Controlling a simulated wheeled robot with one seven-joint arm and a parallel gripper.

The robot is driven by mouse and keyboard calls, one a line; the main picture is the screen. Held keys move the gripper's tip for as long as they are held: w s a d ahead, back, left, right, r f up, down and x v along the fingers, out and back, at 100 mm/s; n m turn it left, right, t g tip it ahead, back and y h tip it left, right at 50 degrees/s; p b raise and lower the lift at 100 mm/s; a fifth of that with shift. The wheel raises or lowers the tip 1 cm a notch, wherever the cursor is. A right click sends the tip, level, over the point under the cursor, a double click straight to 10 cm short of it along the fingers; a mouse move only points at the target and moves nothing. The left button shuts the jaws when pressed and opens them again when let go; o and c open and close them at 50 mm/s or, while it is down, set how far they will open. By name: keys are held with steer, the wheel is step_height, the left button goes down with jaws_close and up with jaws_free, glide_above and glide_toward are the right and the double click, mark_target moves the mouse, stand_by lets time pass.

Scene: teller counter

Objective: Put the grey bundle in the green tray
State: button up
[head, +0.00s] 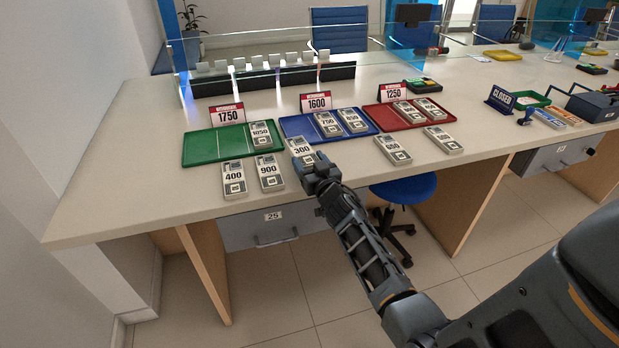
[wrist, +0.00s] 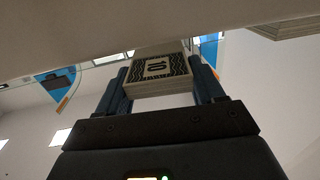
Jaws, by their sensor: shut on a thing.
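My gripper (head: 314,172) is at the front of the counter, shut on the grey bundle marked 300 (head: 301,149). The wrist view shows this bundle (wrist: 158,70) between both fingers, its printed end facing the camera. Whether it touches the counter is unclear. The green tray (head: 203,147) lies to the left and a little behind, under a 1750 sign (head: 228,115). One grey bundle marked 1050 (head: 259,134) lies in its right part; its left part is bare.
Grey bundles marked 400 (head: 234,178) and 900 (head: 268,171) lie in front of the green tray. The blue tray (head: 297,127) and red tray (head: 379,118) hold bundles. Bundles marked 650 (head: 392,149) and another (head: 443,139) lie right. A glass screen (head: 270,72) stands behind.

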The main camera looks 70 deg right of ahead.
steer(key=shift+f+b, duration=1.45)
steer(key=shift+f, duration=0.3)
steer(key=shift+f, duration=0.2)
steer(key=o, duration=1.1)
steer(key=shift+c, duration=0.2)
steer(key=shift+f+b, duration=0.1)
steer(key=shift+b, duration=0.25)
